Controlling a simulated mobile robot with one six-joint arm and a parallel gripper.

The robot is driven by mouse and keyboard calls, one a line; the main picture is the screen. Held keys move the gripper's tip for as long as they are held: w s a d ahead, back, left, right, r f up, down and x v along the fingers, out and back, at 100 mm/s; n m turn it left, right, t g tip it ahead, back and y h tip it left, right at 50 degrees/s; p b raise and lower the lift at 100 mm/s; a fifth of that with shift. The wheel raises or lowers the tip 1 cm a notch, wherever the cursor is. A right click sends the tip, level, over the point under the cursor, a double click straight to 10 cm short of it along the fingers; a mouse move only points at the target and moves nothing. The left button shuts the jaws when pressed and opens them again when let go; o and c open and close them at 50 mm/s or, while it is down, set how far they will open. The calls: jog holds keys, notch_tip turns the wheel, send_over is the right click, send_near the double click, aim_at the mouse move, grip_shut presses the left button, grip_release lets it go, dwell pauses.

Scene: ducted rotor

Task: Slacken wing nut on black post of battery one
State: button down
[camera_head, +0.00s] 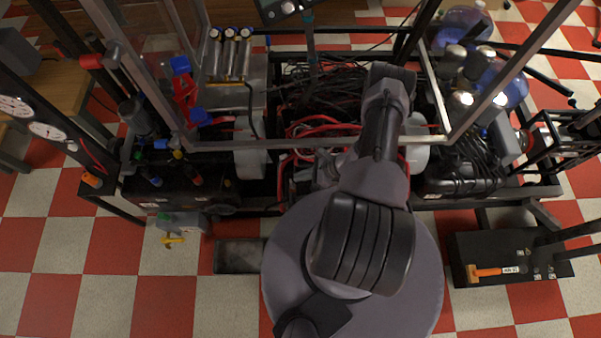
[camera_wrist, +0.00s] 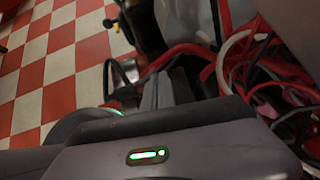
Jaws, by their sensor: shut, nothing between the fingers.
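My gripper (camera_wrist: 168,92) shows in the wrist view with its two grey fingers together and nothing held. They point over the edge of the rig, beside red and white cables. In the head view, my arm largely hides the gripper, low over the middle of the rig. I cannot make out battery one, its black post or the wing nut in either view. A pale box (camera_head: 250,158) stands in the rig left of my arm, and another pale box (camera_head: 417,156) is partly hidden at its right; I cannot tell whether either is a battery.
Red cables (camera_head: 325,127) and dark cable bundles fill the rig around my arm. A clear-panelled frame (camera_head: 320,143) crosses above it. Checkered floor (camera_head: 110,265) is open at front left.

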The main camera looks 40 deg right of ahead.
jog(key=shift+a, duration=0.1)
jog(key=shift+w+a+r+p, duration=0.1)
jog(key=shift+a+p, duration=0.2)
jog(key=shift+a, duration=0.25)
jog(key=p+v, duration=0.5)
jog(key=v, duration=1.2)
jog(key=shift+d, duration=0.45)
jog(key=shift+r, duration=0.1)
